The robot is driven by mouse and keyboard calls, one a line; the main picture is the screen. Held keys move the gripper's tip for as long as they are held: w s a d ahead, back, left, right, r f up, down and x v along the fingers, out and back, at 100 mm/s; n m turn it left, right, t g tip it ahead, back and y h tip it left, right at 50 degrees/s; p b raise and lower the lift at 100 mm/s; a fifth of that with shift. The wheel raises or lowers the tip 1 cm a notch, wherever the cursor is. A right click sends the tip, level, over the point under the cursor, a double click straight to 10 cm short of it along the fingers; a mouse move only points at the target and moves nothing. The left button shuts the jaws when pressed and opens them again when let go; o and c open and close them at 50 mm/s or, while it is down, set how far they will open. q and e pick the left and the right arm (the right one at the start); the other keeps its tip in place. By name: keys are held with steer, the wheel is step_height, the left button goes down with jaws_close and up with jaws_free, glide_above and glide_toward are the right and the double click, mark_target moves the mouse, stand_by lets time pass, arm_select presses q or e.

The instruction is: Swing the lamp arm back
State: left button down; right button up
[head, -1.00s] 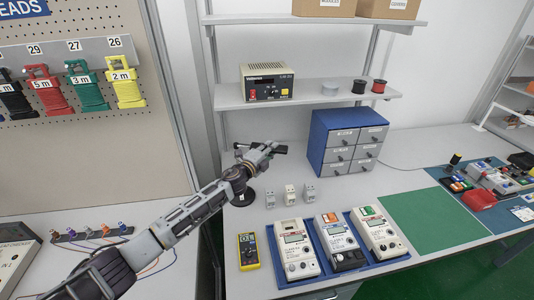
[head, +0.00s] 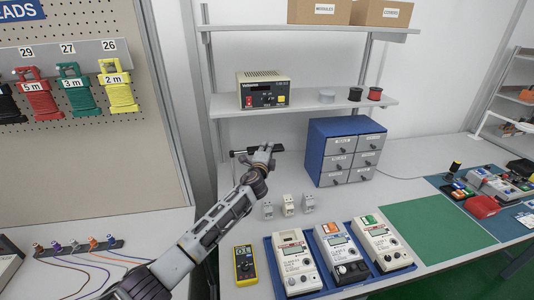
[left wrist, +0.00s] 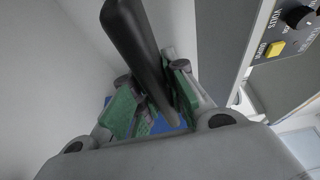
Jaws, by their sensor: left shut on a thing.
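The lamp's base and lower part are hidden behind my left arm in the head view. My right gripper is not in view.
A power supply (head: 264,90) and spools stand on the shelf (head: 300,107) above the gripper. A blue drawer cabinet (head: 318,165) stands to the right. Small modules (head: 288,205), a multimeter (head: 246,264) and a blue tray of meters (head: 273,262) lie nearer. The green mat (head: 440,230) is bare.

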arm_select(q)
steer(key=shift+a, duration=0.1)
stand_by(0.3)
steer(key=c, duration=1.4)
jaws_free()
steer(key=shift+w+f, duration=0.1)
steer(key=shift+w, duration=0.05)
steer(key=shift+c, duration=0.2)
steer(key=shift+s, duration=0.3)
steer(key=s+a, duration=0.1)
steer(key=s, duration=1)
steer(key=shift+s+a, duration=0.2)
